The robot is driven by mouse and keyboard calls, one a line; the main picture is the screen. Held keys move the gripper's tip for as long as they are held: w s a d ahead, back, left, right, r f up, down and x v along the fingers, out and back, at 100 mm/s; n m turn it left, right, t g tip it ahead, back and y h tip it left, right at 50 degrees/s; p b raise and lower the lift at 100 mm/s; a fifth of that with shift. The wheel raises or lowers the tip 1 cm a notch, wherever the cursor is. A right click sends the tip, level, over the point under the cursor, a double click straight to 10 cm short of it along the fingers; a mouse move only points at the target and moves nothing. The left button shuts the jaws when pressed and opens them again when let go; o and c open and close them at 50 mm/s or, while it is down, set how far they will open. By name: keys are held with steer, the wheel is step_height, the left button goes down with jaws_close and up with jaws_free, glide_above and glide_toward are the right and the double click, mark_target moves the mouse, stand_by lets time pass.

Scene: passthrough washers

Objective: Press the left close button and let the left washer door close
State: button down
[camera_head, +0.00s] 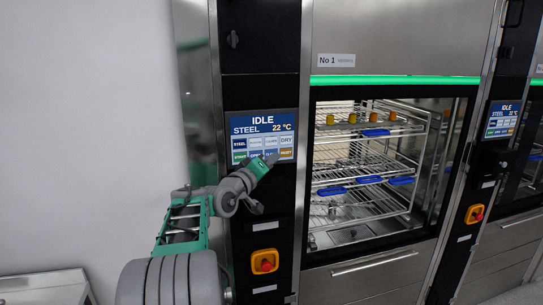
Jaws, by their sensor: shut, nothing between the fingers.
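The left washer, marked No 1, has a wide front opening with a black frame (308,200). Racks show clearly inside; I cannot tell whether a glass door covers it. Its touch panel (262,125) reads IDLE, STEEL, 22 °C. Two rows of buttons lie below, with a green one at lower left and an orange one at lower right. The middle labels of the lower row are small and partly hidden, so I cannot read the close button. My gripper (272,158) is shut and empty, its tip over the panel's lower row near the orange button. I cannot tell whether it touches.
An orange emergency stop box with a red knob (265,262) sits below the panel. A second washer's panel (503,119) and another stop box (475,214) stand at right. A grey cabinet (45,285) is at lower left, beside a bare white wall.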

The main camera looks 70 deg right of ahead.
steer(key=shift+w+d, duration=0.2)
steer(key=shift+d, duration=0.05)
